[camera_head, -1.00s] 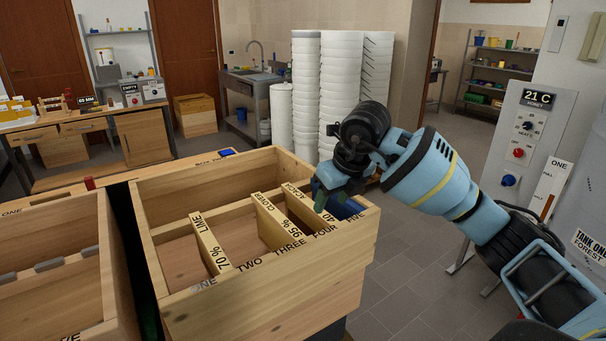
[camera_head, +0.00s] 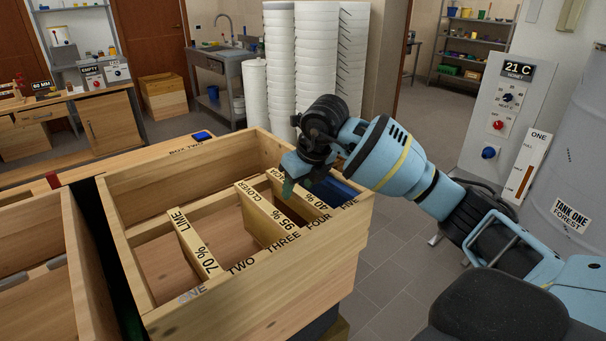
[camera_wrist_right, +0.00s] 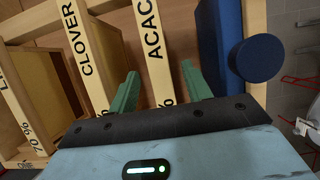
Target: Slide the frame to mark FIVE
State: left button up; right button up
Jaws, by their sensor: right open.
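An open wooden box (camera_head: 250,290) has marks ONE to FIVE along its near rim. Three labelled wooden frames hang in it. The lime 70 % frame (camera_head: 195,245) is between ONE and TWO. The clover 95 % frame (camera_head: 262,212) ends near THREE, and the acacia 40 % frame (camera_head: 315,204) near FOUR. My right gripper (camera_head: 289,187) is over the acacia frame, partly hiding it. In the wrist view, its open green fingers (camera_wrist_right: 160,90) are on either side of the acacia top bar (camera_wrist_right: 152,42), with gaps beside it. My left gripper is not in view.
A blue board (camera_head: 336,190) stands in the box at the FIVE end, close to my right gripper. Its round blue knob (camera_wrist_right: 257,59) is beside the right finger in the wrist view. Another box (camera_head: 35,270) stands left; a control panel (camera_head: 508,110) stands right.

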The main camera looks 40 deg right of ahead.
jog(key=shift+x, duration=1.3)
grip_shut()
jog(key=shift+d, duration=0.1)
jog(key=d, duration=0.4)
jog(key=shift+w+r, duration=0.1)
jog(key=shift+w, duration=0.05)
jog(key=shift+d, duration=0.15)
jog(key=shift+d, duration=0.1)
